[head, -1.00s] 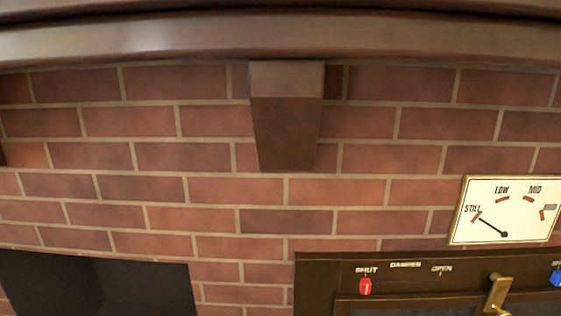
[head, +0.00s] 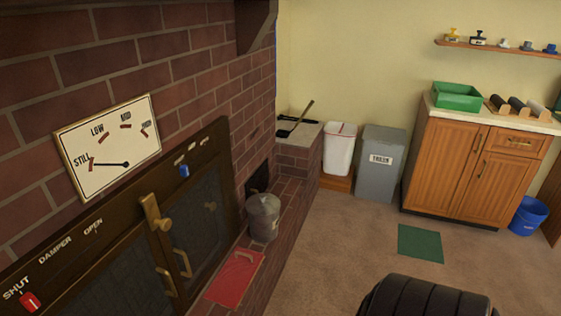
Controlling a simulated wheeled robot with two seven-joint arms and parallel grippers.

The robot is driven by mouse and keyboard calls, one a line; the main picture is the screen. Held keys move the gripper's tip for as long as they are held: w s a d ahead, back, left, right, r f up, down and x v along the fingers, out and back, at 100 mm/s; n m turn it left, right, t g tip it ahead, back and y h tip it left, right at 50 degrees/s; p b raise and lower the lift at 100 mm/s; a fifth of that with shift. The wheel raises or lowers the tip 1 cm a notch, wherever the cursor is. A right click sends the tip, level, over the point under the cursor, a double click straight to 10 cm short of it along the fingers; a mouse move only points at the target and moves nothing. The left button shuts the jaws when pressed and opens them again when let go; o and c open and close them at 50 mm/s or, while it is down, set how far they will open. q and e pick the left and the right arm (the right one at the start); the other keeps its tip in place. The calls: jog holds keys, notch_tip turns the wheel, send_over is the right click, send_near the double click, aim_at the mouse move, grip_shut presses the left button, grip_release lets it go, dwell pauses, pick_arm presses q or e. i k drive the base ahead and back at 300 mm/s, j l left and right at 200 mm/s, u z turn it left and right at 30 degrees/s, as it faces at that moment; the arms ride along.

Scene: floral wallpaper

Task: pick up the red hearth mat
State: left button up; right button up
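The red hearth mat (head: 228,284) lies flat on the brick hearth ledge in front of the dark fireplace doors, in the lower middle of the head view. A small raised loop or handle shape shows near its far end. A grey metal bucket (head: 264,217) stands on the ledge just beyond the mat. Neither of my grippers is in view.
A green mat (head: 420,243) lies on the carpet, which is otherwise mostly clear. A grey trash bin (head: 379,163), a white bin (head: 340,149) and a wooden cabinet (head: 470,170) stand along the far wall. A blue bucket (head: 528,215) is at right.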

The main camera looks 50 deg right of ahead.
aim_at(231, 282)
jog(key=z, duration=1.3)
jog(key=i+l+u, duration=0.1)
jog(key=i+l, duration=0.8)
jog(key=l, duration=0.15)
